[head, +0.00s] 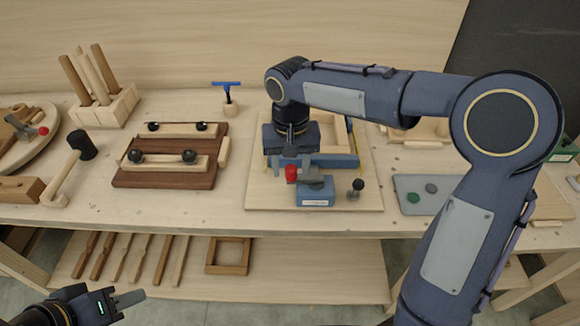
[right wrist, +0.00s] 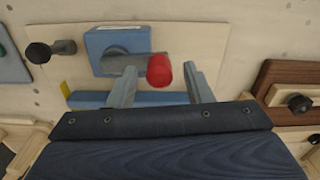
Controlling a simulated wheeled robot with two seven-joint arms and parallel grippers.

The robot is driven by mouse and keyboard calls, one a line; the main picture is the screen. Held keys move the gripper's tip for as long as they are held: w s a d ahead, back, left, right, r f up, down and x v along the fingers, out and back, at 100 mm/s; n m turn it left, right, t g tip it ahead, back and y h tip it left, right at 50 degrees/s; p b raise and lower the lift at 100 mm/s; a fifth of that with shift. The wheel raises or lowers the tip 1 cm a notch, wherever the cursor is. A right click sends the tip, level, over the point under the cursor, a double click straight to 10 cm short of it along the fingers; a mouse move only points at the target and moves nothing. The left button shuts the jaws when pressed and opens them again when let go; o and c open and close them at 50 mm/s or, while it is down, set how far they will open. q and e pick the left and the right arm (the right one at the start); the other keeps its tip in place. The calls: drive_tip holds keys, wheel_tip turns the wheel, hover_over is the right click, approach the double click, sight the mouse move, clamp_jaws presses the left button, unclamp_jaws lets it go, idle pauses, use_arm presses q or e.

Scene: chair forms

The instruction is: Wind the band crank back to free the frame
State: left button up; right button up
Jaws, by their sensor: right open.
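The crank's red knob (head: 291,173) sits on a grey arm (head: 316,183) at the blue crank housing (head: 315,197). The housing stands at the front of a pale wooden board (head: 262,190). Behind it is the wooden frame (head: 343,133), with blue parts around it, largely hidden by my right arm. My right gripper (right wrist: 159,67) is open and pointed down. In the right wrist view the red knob (right wrist: 159,72) shows between its fingers; contact cannot be told. My left gripper (head: 130,302) is at the lower left, away from the bench; its opening is unclear.
A black-knobbed post (head: 357,186) stands right of the housing. A grey tray (head: 410,203) with green and dark discs lies further right. A brown clamping board (head: 170,178), a mallet (head: 82,147) and a blue T-handled tool (head: 228,97) are to the left. Clear benchtop separates the boards.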

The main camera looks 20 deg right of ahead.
drive_tip(key=shift+f, duration=0.5)
drive_tip(key=shift+c, duration=0.4)
clamp_jaws()
drive_tip(key=shift+s, duration=0.15)
